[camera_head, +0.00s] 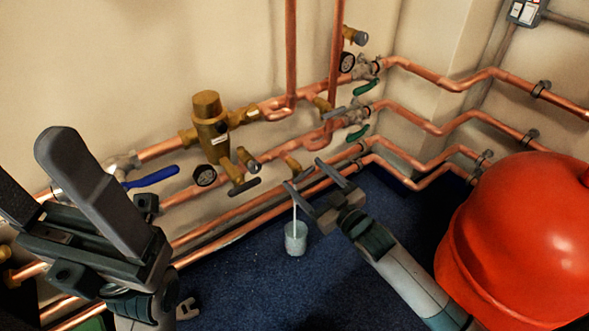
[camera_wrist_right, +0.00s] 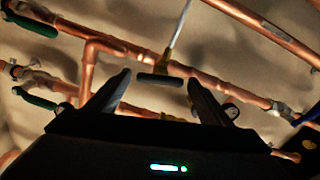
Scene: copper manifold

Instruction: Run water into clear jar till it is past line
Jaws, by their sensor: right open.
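The clear jar (camera_head: 295,243) stands upright on the blue floor below the pipes. A thin pale stream of water (camera_head: 295,215) runs down into it. Its water level and line are too small to tell. A small brass tap (camera_head: 292,164) sits on the pipe above the jar. A dark bar handle (camera_wrist_right: 160,79) shows between the fingertips in the right wrist view, apart from them. My right gripper (camera_head: 310,180) is open and empty close to the tap, above and right of the jar. My left gripper (camera_head: 32,160) is open and empty at the lower left.
Copper pipes run along the wall, with a brass valve body (camera_head: 211,128), other taps and a blue lever (camera_head: 152,178). A large red vessel (camera_head: 525,235) stands at the right. A grey wrench-like piece (camera_head: 186,309) lies at the lower left. The floor around the jar is clear.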

